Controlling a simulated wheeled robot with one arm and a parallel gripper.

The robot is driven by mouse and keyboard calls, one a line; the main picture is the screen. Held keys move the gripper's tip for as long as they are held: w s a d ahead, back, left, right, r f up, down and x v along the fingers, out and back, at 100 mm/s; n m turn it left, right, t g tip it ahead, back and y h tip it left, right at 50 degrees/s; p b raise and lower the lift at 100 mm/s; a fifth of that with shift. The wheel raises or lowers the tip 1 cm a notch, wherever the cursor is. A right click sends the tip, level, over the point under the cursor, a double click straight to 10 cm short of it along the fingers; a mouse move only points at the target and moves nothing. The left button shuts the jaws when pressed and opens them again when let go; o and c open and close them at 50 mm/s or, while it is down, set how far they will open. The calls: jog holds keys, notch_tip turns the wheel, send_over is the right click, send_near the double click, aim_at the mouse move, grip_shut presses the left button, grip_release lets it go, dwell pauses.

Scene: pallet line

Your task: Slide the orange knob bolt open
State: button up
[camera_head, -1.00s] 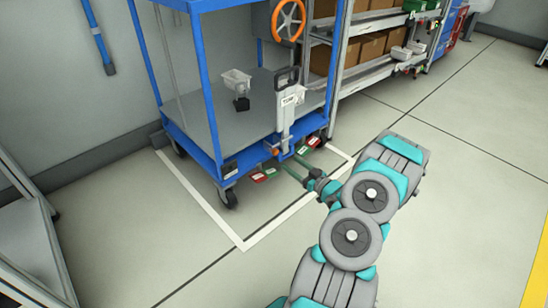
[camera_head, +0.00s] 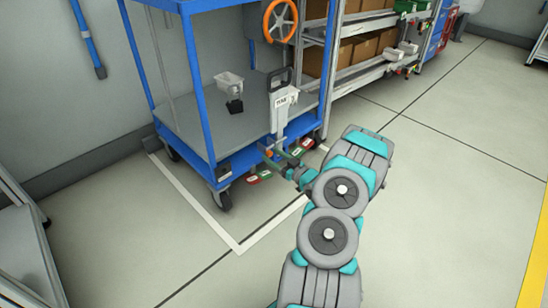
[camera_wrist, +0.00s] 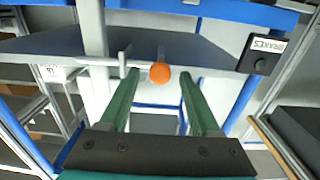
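The orange knob (camera_wrist: 160,73) of the bolt shows in the wrist view, on a grey metal rod fitting (camera_wrist: 125,58) just under the cart's deck edge. My gripper (camera_wrist: 159,78) is open, with its two green fingers apart to the left and right of the knob. The knob appears between the fingertips, and I cannot tell whether either finger touches it. In the head view my gripper (camera_head: 276,157) is at the lower front edge of the blue cart (camera_head: 199,90), and the knob is too small there to make out clearly.
A dark box labelled BRAKES (camera_wrist: 258,52) is right of the fingers. Red and green tags lie low by the cart front. Shelving stands behind; the floor at right is clear.

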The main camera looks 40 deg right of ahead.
grip_shut()
dwell(0.3)
dwell(1.0)
